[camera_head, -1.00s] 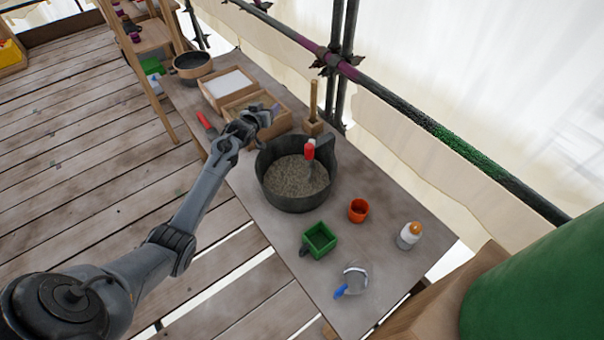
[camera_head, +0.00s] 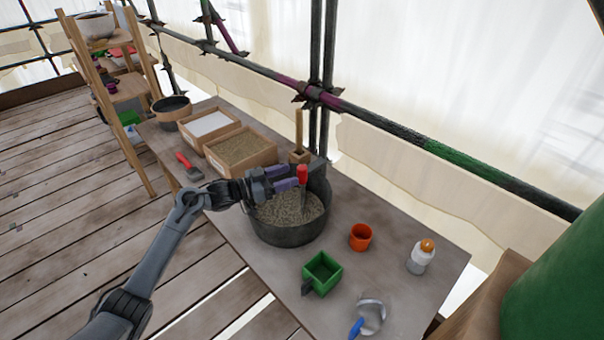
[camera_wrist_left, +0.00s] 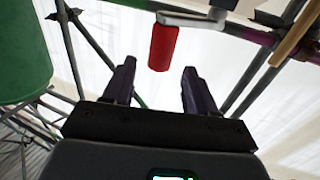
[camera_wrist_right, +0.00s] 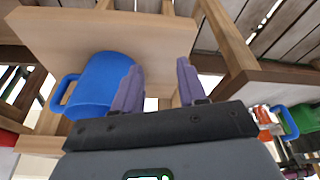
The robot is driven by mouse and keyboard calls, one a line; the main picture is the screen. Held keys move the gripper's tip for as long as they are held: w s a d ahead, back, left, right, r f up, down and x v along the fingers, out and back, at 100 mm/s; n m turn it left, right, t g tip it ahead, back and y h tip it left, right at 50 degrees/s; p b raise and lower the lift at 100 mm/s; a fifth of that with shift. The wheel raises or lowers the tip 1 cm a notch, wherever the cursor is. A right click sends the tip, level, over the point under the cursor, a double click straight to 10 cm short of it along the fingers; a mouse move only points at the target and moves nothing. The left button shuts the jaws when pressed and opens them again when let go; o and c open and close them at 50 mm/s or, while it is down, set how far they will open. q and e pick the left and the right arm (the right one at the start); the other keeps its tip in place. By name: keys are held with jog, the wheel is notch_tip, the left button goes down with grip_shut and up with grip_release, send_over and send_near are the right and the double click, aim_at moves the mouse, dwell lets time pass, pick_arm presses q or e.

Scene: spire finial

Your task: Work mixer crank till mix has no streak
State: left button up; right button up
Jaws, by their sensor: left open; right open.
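The mixer is a dark round tub (camera_head: 290,236) on the bench, holding a grey-brown grainy mix (camera_head: 285,209). Its crank has a red upright handle (camera_head: 302,175), which also shows in the left wrist view (camera_wrist_left: 162,47) ahead of the fingers, under a metal arm. My left gripper (camera_head: 292,178) is open over the tub, its purple-grey fingers close to the handle's left side; in the wrist view the handle stands beyond the fingertips, apart from them. My right gripper (camera_wrist_right: 160,80) is open and shows only in its own wrist view, near a blue mug (camera_wrist_right: 100,85). Streaks in the mix cannot be made out.
Right of the tub are an orange cup (camera_head: 360,237), a green box (camera_head: 322,272), a white bottle with orange cap (camera_head: 421,256) and a blue-handled scoop (camera_head: 371,316). Trays (camera_head: 240,150) and a red-handled trowel (camera_head: 189,167) lie left. A scaffold rail (camera_head: 400,133) runs behind.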

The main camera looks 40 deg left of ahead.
aim_at(302, 171)
pick_arm(q)
jog(key=shift+b+x, duration=0.4)
jog(key=shift+x, duration=2.35)
jog(key=shift+c, duration=0.3)
grip_shut()
